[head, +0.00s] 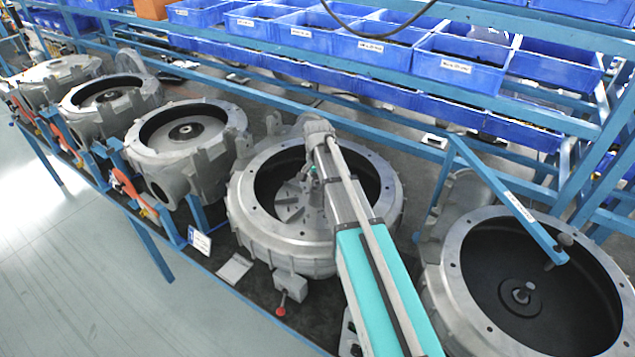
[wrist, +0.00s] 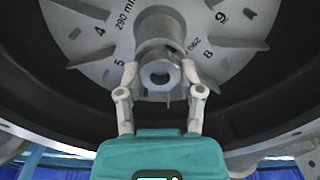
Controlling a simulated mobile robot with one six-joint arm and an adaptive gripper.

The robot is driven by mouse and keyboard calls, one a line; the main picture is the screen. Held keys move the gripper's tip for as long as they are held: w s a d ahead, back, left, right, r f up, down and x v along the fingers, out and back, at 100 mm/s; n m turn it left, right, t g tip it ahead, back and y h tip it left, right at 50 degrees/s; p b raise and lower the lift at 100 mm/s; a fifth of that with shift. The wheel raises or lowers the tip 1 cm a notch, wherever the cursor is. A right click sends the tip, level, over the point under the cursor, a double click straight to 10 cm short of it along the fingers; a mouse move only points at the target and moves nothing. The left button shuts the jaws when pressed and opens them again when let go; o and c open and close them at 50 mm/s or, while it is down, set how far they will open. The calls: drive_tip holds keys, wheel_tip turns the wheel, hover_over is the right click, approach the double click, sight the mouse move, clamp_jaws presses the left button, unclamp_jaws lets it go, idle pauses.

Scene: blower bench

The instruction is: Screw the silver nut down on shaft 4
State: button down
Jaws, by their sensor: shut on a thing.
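In the wrist view my gripper (wrist: 160,76) has its two fingers closed on either side of the silver nut (wrist: 160,73), a round grey piece with a dark centre. The nut is at the hub of a grey bladed impeller (wrist: 110,40) with printed numbers. The nut appears in line with the hub; how far down it sits on the shaft cannot be told. In the head view my arm reaches over the open blower housing (head: 246,215), and the impeller (head: 290,203) shows partly inside. The arm hides the nut, the shaft and my fingertips there.
An open housing (head: 454,290) at the right has a bare central shaft (head: 523,291). Another housing (head: 232,127) stands to the left, with more beyond. A blue rail (head: 500,190) slants over the right side. Blue bins (head: 455,68) line the back.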

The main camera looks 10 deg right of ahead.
drive_tip(key=m, duration=0.3)
drive_tip(key=shift+m, duration=0.4)
drive_tip(key=m, duration=0.3)
drive_tip(key=shift+m, duration=0.4)
drive_tip(key=m, duration=0.6)
drive_tip(key=shift+m, duration=0.4)
drive_tip(key=c, duration=0.5)
unclamp_jaws()
